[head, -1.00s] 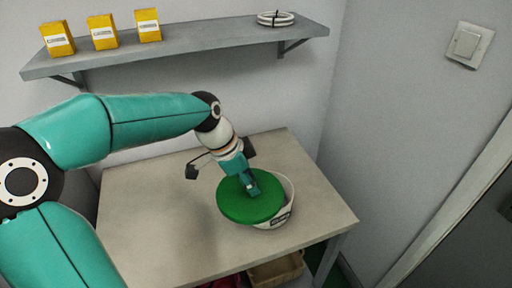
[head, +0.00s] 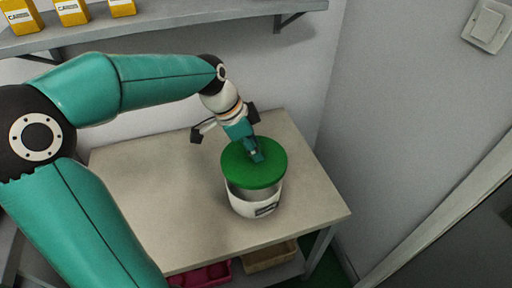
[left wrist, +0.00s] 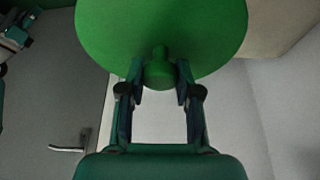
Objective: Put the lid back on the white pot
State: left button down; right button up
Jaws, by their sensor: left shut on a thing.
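The green round lid (head: 252,163) is held by its knob in my left gripper (head: 257,155). In the left wrist view the fingers (left wrist: 160,82) close on both sides of the green knob, with the lid (left wrist: 160,25) beyond. The white pot (head: 245,204) stands upright on the table, with a dark label low on its front. The lid hangs over the far part of the pot and hides much of its opening. It looks raised above the rim, and the near inside wall shows under it.
The table (head: 145,190) is bare to the left of the pot. Under it are a red bin (head: 205,274) and a tan bin (head: 270,256). A wall shelf (head: 170,25) with yellow boxes (head: 72,11) runs above. A wall stands close on the right.

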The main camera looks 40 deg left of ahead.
aim_at(250, 158)
pick_arm(q)
jog(key=shift+s+a, duration=0.1)
pick_arm(e)
jog(key=shift+o, duration=1.3)
pick_arm(q)
jog(key=shift+f+b, duration=1.85)
jog(key=shift+f, duration=0.6)
jog(key=shift+f+b, duration=0.7)
jog(key=shift+f, duration=0.05)
pick_arm(e)
jog(key=shift+f, duration=2.6)
pick_arm(q)
jog(key=shift+r, duration=0.1)
pick_arm(e)
jog(key=shift+f, duration=0.15)
pick_arm(q)
jog(key=shift+f+b, duration=0.2)
jog(key=shift+b, duration=0.35)
pick_arm(e)
jog(key=shift+f, duration=0.35)
pick_arm(q)
jog(key=c, duration=0.7)
grip_release()
jog(key=o, duration=0.5)
jog(key=shift+w, duration=0.2)
jog(key=shift+c, duration=0.2)
pick_arm(e)
jog(key=shift+w, duration=0.1)
